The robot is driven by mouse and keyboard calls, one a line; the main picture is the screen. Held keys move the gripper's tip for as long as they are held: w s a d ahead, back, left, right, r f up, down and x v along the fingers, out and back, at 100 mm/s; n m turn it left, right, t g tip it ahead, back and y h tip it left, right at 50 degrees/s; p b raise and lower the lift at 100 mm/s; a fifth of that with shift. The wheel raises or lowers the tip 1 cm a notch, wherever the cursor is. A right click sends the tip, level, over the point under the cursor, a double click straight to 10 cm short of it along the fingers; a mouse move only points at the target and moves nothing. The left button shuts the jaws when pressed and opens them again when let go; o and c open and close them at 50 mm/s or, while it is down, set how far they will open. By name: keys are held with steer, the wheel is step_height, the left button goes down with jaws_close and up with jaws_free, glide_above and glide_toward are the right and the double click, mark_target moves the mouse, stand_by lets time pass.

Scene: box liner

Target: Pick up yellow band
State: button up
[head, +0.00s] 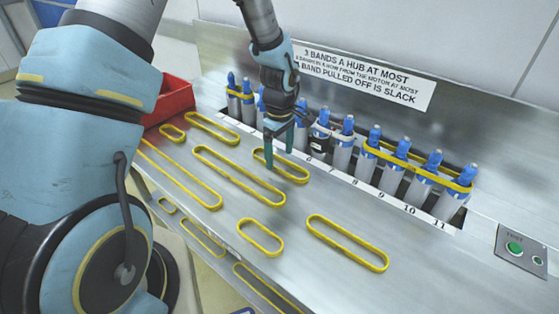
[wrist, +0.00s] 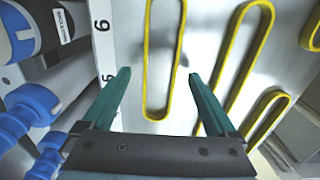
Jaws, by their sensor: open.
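My gripper (head: 279,158) is open and empty, pointing down over the steel bench beside the row of hubs. A yellow band (head: 301,183) lies flat on the bench below it, partly hidden by the fingers. In the wrist view, my gripper (wrist: 159,73) has its two teal fingers apart, with the rounded end of a yellow band (wrist: 156,118) between them. I cannot tell the height of the fingertips above the bench. Other loose yellow bands lie nearby, including a long band (head: 240,175), a short band (head: 260,220) and a front right band (head: 347,232).
Numbered blue-topped hubs (head: 340,157) stand along the back. A yellow band (head: 420,176) is stretched around several hubs at the right. A red bin (head: 177,97) is at the back left. A button panel (head: 520,248) is at the right.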

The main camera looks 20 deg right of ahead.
steer(key=shift+f, duration=0.9)
steer(key=c, duration=1.4)
steer(key=shift+c, duration=0.2)
steer(key=shift+r, duration=0.1)
step_height(320, 180, up, 10)
steer(key=b, duration=0.2)
